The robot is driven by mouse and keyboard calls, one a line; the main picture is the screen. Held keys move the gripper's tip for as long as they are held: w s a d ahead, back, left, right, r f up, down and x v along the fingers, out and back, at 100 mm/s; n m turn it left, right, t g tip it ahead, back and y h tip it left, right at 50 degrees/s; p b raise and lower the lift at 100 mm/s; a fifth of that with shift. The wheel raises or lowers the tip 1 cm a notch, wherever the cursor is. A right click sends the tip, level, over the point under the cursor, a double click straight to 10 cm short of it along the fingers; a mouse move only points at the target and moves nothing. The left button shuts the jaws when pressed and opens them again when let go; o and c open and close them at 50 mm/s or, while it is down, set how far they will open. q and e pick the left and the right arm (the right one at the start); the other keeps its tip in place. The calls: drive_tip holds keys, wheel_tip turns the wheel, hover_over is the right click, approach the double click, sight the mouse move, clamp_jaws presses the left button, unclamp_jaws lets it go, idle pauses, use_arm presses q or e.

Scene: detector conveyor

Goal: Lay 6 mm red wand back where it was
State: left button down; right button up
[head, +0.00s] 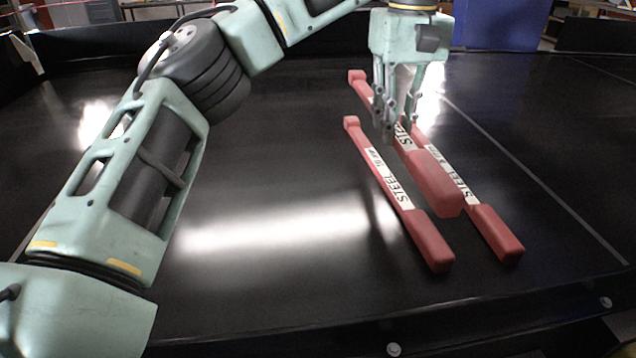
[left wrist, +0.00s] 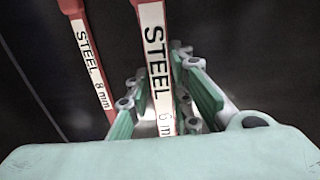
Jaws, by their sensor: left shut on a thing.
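The 6 mm red wand (head: 435,183), with a white STEEL label, is held between the fingers of my left gripper (head: 398,130). It looks raised above the black belt, its thick handle toward the front. In the left wrist view its label reads 6 mm (left wrist: 156,65), with gripper fingers on both sides. The 8 mm red wand (head: 494,232) lies on the belt to its right, partly hidden behind it; it also shows in the left wrist view (left wrist: 92,60). Another red wand (head: 427,238), apparently marked 10 mm, lies to the left. My right gripper is out of view.
The black conveyor belt (head: 270,290) is wide and glossy, with bright reflections. Between the two lying wands there is a strip of belt under the held wand. The belt is clear to the left and right of the wands. A raised dark edge runs along the back.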

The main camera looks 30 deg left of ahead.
use_arm(q)
drive_tip(key=shift+s+d+f+b, duration=0.2)
drive_tip(key=shift+s+d+b, duration=0.05)
drive_tip(key=shift+d+b, duration=0.05)
drive_tip(key=shift+s+a+f, duration=0.1)
drive_tip(key=shift+a+f, duration=0.05)
hover_over(322, 195)
wheel_tip(322, 195, down, 7)
drive_tip(key=shift+r+p, duration=0.2)
drive_tip(key=shift+p, duration=0.2)
wheel_tip(322, 195, down, 4)
drive_tip(key=shift+r+p, duration=0.1)
drive_tip(key=shift+p, duration=0.7)
drive_tip(key=shift+f, duration=0.2)
